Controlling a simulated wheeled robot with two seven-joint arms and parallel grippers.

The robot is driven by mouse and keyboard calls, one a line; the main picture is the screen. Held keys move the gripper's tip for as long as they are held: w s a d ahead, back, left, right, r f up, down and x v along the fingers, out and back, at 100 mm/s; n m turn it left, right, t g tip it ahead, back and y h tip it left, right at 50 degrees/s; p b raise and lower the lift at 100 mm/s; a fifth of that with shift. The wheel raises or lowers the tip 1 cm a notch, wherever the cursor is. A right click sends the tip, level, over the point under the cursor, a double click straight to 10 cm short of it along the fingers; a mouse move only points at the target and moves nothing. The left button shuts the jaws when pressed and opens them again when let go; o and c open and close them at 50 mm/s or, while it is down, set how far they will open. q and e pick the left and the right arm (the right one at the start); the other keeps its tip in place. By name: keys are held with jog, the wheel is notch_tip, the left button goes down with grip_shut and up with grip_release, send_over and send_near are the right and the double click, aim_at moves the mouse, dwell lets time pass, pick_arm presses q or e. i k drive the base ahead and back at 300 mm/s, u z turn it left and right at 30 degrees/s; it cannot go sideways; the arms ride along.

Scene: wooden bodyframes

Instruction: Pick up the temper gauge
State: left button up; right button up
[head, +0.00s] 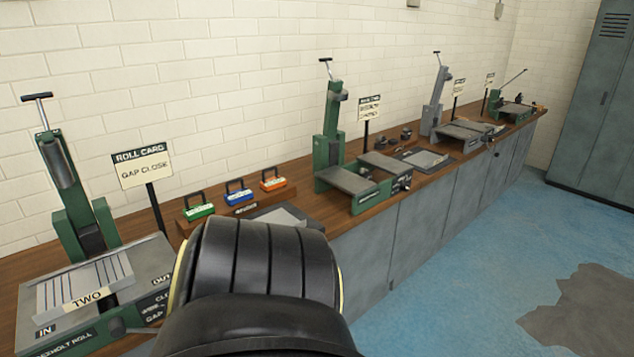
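I cannot tell for sure which thing is the temper gauge; no label with that name is readable. Three small handled blocks stand in a row on a wooden stand on the bench: a green one (199,206), a blue one (238,192) and an orange one (272,180). Their labels are too small to read. A large black rounded part of my own arm fills the lower middle of the head view and hides the bench front below the blocks. Neither gripper shows.
A long wooden-topped bench (300,205) runs along the white brick wall. A green roll machine (75,195) with a "TWO" plate stands at left by a "ROLL CARD" sign (142,166). More machines (350,175) stand farther right. The blue floor (480,245) is clear; a grey locker (597,110) stands at right.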

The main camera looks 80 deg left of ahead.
aim_at(267, 185)
jog(key=u, duration=1.9)
